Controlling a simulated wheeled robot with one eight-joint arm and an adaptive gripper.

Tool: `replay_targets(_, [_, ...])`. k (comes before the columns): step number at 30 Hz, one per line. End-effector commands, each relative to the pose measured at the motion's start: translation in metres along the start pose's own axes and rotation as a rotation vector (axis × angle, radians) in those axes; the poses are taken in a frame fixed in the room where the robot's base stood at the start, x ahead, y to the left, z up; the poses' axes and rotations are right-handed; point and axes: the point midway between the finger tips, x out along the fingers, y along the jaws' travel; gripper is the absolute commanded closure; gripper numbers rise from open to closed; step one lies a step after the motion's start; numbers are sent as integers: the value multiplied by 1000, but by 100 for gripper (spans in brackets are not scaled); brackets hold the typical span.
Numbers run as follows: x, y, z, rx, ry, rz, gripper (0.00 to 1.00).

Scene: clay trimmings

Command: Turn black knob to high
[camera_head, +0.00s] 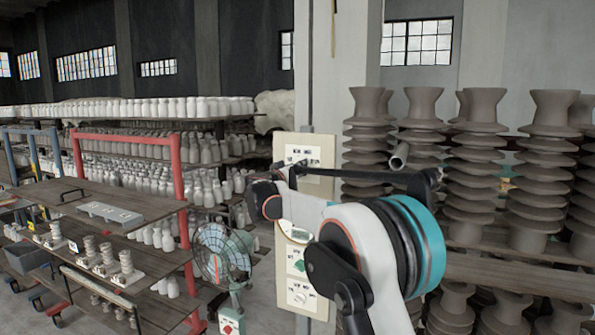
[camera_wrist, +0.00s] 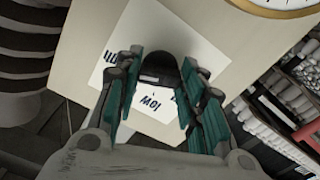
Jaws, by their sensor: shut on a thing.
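The black knob (camera_wrist: 160,68) is in the wrist view, on a white label plate (camera_wrist: 200,60) fixed to a cream panel (camera_wrist: 75,45). My gripper (camera_wrist: 160,88) has its teal-padded fingers on both sides of the knob and is shut on it. Printed words lie around the knob; one reads "LOW" upside down, and others are partly covered by the fingers. The knob's exact pointer direction is hard to tell. In the head view, my gripper (camera_head: 284,178) is at the upper part of the panel (camera_head: 321,145), and the knob is not clearly visible there.
A round dial (camera_wrist: 278,4) shows at the wrist view's top edge. Lower on the panel are a green plate (camera_head: 296,262) and a pale knob (camera_head: 301,295). A fan (camera_head: 220,257) and bottle shelves stand left. Stacked grey ribbed pieces (camera_head: 548,170) stand close on the right.

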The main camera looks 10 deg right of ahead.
Motion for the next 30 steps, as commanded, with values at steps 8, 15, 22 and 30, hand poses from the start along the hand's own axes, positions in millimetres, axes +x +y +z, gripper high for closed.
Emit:
replay_targets(8, [0, -1, 2, 3, -3, 0, 52])
replay_targets(15, [0, 0, 1, 0, -1, 0, 43])
replay_targets(22, [-6, 0, 0, -1, 0, -1, 43])
replay_targets(30, [-52, -1, 0, 0, 0, -3, 43])
